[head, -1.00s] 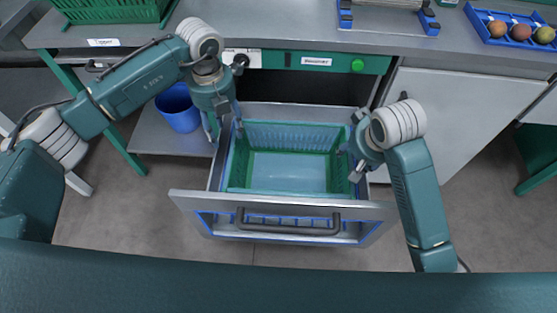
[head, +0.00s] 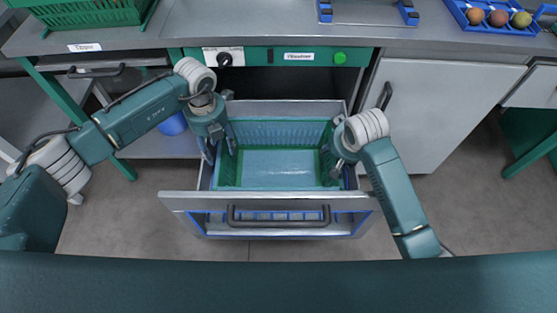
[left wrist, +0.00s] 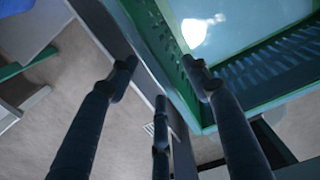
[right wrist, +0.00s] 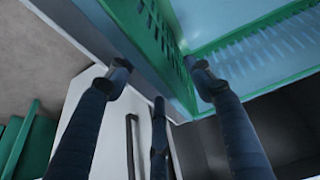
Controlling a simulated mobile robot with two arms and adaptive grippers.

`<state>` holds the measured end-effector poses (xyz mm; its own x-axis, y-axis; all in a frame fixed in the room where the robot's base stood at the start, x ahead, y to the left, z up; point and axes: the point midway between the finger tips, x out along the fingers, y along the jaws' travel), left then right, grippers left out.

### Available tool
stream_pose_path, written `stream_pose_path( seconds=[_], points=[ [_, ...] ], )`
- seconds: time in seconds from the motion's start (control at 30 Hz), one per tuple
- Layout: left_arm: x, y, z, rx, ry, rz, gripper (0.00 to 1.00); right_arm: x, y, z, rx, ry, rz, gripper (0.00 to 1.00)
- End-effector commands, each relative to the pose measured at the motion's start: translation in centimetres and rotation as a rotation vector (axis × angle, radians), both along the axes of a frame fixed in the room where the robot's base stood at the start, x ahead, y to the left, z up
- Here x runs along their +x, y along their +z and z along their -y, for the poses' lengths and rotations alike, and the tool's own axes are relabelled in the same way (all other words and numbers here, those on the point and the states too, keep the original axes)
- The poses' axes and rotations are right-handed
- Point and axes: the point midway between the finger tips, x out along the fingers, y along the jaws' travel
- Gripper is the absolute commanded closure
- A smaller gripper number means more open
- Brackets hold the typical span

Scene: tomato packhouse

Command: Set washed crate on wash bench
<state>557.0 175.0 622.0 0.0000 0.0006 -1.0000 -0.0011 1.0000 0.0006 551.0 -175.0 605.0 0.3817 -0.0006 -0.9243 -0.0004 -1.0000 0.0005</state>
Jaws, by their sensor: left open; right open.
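A green crate (head: 278,128) with slotted walls sits in the pulled-out metal drawer (head: 180,199) under the bench. It also shows in the left wrist view (left wrist: 160,35) and the right wrist view (right wrist: 162,40). My left gripper (head: 221,152) is open at the crate's left end, with fingers on either side of the crate and drawer walls. My right gripper (head: 331,166) is open at the right end in the same way. I cannot tell whether any finger touches. The grey bench top (head: 250,22) lies above and behind the drawer; I cannot tell which part is the wash bench.
A green crate (head: 90,12) stands on the bench at back left. A blue-ended rack (head: 366,14) and a blue tray (head: 487,18) of round fruit stand to the right. A blue bucket (head: 173,124) stands left of the drawer. The bench middle is clear.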

Motion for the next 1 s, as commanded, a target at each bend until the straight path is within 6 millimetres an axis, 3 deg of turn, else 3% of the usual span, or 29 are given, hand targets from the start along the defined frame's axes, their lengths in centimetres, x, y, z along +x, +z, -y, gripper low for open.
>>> stream_pose_path(
  seconds=[0.17,0.47,0.73,1.0],
  points=[
    [-0.07,-1.27,0.04,0.0,0.0,-0.001,0.51,0.47,-1.11,-0.02,0.0,0.0,0.0,0.48],
    [-0.02,-1.44,0.04,-0.001,-0.001,0.0,0.51,0.55,-1.29,-0.03,0.001,0.0,0.001,0.48],
    [-0.01,-1.41,0.02,0.0,-0.001,0.0,1.0,0.54,-1.28,-0.02,0.001,0.001,0.0,0.97],
    [0.04,-1.32,0.02,-0.001,0.0,0.001,1.0,0.57,-1.19,-0.02,0.001,0.001,0.002,1.0]
  ],
)
